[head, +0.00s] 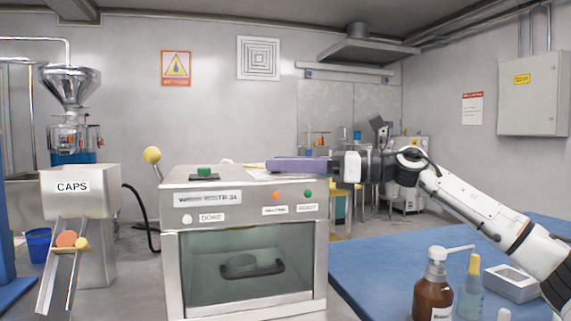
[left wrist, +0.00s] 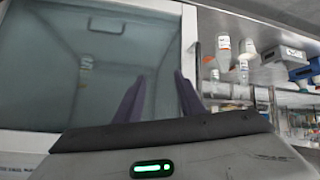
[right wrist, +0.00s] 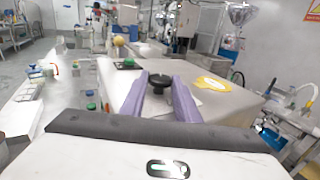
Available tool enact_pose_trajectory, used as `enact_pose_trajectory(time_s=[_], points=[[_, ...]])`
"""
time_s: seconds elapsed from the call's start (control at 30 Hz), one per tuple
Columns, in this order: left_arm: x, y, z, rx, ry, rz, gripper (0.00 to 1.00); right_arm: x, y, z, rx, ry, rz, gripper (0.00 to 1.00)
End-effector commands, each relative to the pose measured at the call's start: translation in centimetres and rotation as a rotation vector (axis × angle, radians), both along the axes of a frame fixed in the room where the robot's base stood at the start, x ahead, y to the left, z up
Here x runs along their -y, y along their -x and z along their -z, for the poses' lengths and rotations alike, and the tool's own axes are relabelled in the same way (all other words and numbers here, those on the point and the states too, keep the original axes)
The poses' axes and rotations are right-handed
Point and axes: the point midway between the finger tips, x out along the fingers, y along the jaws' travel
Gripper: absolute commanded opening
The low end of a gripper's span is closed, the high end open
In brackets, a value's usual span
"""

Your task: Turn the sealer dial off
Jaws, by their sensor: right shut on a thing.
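The sealer (head: 245,230) is a grey box machine with a glass front window, labelled buttons and a yellow-knobbed lever. Its black round dial (right wrist: 158,79) sits on the top face beside a yellow label. My right gripper (head: 272,164) reaches in from the right over the sealer top; its purple fingers hide the dial in the head view. In the right wrist view its fingers (right wrist: 160,95) are closed around the dial from both sides. My left gripper (left wrist: 160,98) shows only in the left wrist view, with its purple fingers apart and nothing visible between them.
A CAPS hopper (head: 75,187) with a chute stands left of the sealer. A brown pump bottle (head: 432,290), a dropper bottle (head: 471,290) and a small grey box (head: 512,283) are on the blue table (head: 375,275) at right. The left wrist view faces a glass-fronted cabinet (left wrist: 95,60).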

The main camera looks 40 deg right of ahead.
Motion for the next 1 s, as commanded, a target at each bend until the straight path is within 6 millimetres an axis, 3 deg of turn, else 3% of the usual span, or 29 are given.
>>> enact_pose_trajectory(time_s=[0.47, 0.67, 1.0], points=[[-0.5, 1.0, -2.3, -0.033, -0.044, 0.017, 0.36, 0.4, -0.4, -0.9, 0.001, -0.009, -0.241, 0.07], [-1.4, 0.2, -3.7, -0.045, -0.099, 0.041, 0.36, 0.5, -0.6, -1.0, 0.000, -0.009, -0.353, 0.07], [-1.1, 0.4, -7.3, -0.051, -0.104, 0.036, 0.36, 0.7, -0.7, -0.7, 0.001, -0.006, -0.488, 0.07]])
